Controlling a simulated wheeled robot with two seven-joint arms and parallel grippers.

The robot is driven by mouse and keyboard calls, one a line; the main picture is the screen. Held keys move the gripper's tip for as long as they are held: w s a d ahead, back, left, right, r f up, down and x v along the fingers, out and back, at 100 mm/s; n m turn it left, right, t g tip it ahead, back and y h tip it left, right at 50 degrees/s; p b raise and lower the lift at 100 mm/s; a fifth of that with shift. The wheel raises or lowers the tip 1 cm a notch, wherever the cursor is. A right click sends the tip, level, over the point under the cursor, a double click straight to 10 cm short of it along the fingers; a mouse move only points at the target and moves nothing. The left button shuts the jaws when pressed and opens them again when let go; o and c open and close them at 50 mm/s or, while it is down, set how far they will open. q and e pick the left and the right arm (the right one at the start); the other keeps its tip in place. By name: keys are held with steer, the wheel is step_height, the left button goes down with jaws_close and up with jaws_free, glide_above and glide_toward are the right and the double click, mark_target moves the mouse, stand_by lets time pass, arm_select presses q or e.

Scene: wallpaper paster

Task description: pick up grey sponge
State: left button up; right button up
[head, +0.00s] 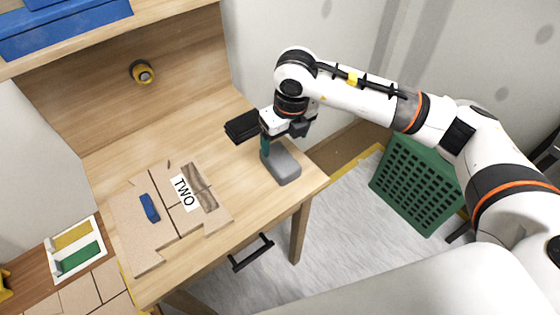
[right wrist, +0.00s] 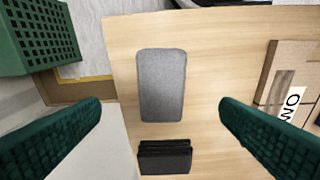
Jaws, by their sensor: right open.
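The grey sponge (head: 285,168) lies flat on the wooden desk near its right corner. In the right wrist view the sponge (right wrist: 162,85) is whole and lies centred between my fingers, farther off than they are. My right gripper (head: 265,143) is above the desk at the sponge's far left end in the head view, pointing down. Its green fingers are wide apart and empty in the right wrist view (right wrist: 160,104). In the head view the gripper hides a little of the sponge's far end. My left gripper is not in view.
A black block (head: 243,127) lies beside the sponge, close to my right gripper. A green crate (head: 415,185) stands on the floor at right. A shelf (head: 170,15) overhangs the back.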

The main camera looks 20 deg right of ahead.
mark_target(280, 158)
steer(key=f, duration=0.3)
steer(key=w+f+p, duration=0.1)
steer(key=f, duration=0.6)
steer(key=shift+w+a, duration=0.35)
steer(key=shift+w, duration=0.05)
steer(key=c, duration=1.1)
